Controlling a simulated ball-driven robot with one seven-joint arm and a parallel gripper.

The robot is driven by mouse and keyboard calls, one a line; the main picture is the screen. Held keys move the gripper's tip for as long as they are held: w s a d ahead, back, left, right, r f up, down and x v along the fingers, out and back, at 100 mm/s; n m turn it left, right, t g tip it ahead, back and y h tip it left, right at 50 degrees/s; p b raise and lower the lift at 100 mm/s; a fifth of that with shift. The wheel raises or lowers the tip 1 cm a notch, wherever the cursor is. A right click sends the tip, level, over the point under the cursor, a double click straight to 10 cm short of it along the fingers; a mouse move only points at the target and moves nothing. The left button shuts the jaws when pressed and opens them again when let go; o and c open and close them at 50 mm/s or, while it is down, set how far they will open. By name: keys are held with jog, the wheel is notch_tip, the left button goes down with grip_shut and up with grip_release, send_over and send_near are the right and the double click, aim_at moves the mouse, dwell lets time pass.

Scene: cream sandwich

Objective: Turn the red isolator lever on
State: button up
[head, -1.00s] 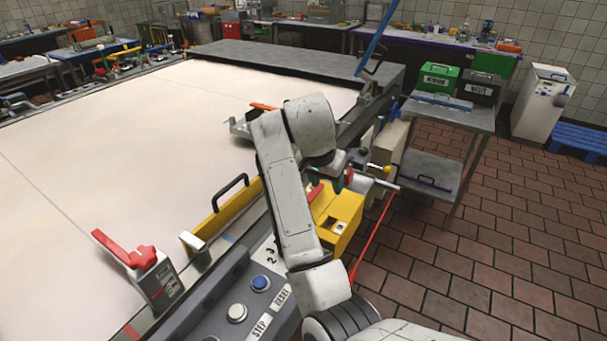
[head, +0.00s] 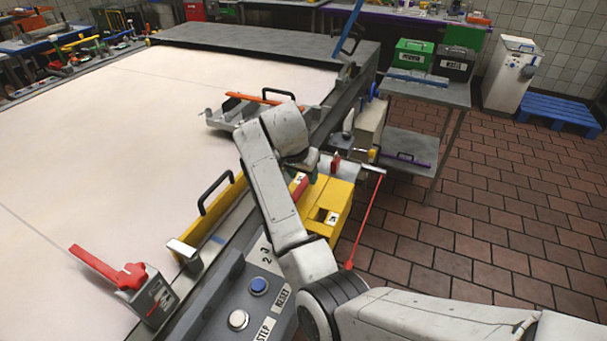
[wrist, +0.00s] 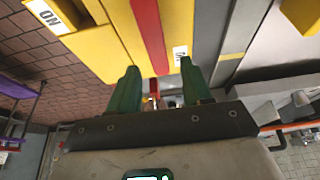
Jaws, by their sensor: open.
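The yellow isolator box (head: 337,203) stands at the machine's near right edge. A red bar that looks like its lever (head: 299,186) shows beside my arm, partly hidden. In the wrist view the red lever (wrist: 150,35) runs along the yellow housing (wrist: 110,30), with a white ON label (wrist: 47,14) at upper left. My gripper (wrist: 160,82) is open, its green fingers apart on either side of the lever's lower end. I cannot tell whether they touch it. In the head view my gripper (head: 312,163) is small and partly hidden, just beyond the box.
A red-handled clamp (head: 112,268) and a panel with blue and white buttons (head: 258,286) sit nearer on the machine edge. A metal shelf table (head: 430,92) is farther right. The tiled floor (head: 470,230) is open.

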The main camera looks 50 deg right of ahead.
jog(key=shift+x, duration=0.9)
grip_shut()
